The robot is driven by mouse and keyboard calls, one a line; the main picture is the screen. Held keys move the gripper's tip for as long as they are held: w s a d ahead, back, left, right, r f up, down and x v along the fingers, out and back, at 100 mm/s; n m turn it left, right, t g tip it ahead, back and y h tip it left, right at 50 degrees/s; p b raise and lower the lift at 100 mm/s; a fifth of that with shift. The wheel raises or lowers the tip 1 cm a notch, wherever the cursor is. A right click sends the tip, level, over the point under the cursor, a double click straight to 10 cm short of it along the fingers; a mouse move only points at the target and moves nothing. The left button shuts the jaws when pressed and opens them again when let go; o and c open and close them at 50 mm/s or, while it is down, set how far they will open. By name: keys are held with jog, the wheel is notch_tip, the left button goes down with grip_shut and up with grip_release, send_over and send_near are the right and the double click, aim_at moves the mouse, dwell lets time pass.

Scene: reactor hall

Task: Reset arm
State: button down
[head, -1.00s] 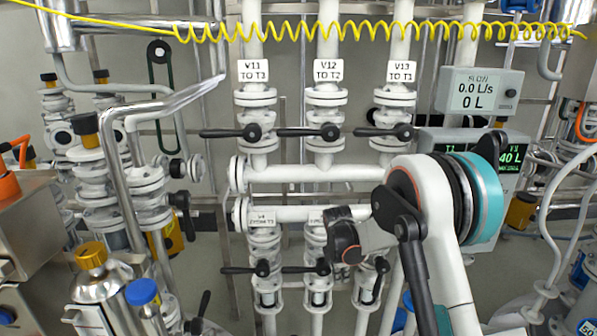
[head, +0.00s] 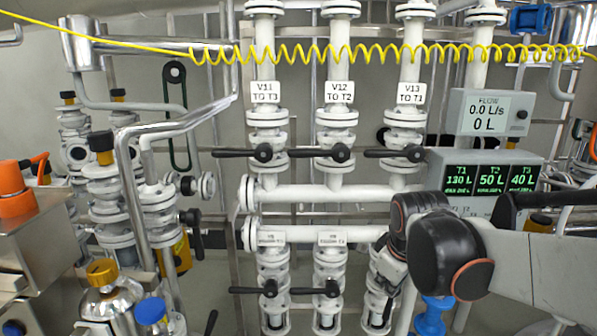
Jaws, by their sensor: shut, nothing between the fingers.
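My arm reaches in from the right edge of the head view, with a large dark joint in front of the right end of the pipework. My gripper (head: 388,284) hangs below this joint, small and partly covered, at the right of the lower valve row. It is shut and holds nothing. I cannot tell whether it touches the pipes behind it.
Upper valves V11 (head: 263,153), V12 (head: 340,152) and V13 (head: 414,153) have dark handles pointing left. The lower valves (head: 270,288) stand close by my gripper. A tank display (head: 491,178) is behind my arm. A coiled yellow hose (head: 330,52) crosses the top.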

jog(key=s+m+t, duration=0.2)
jog(key=s+m, duration=0.6)
jog(key=s, duration=0.9)
jog(key=shift+s+d+f, duration=0.15)
jog(key=shift+s+d, duration=0.15)
jog(key=shift+d, duration=0.15)
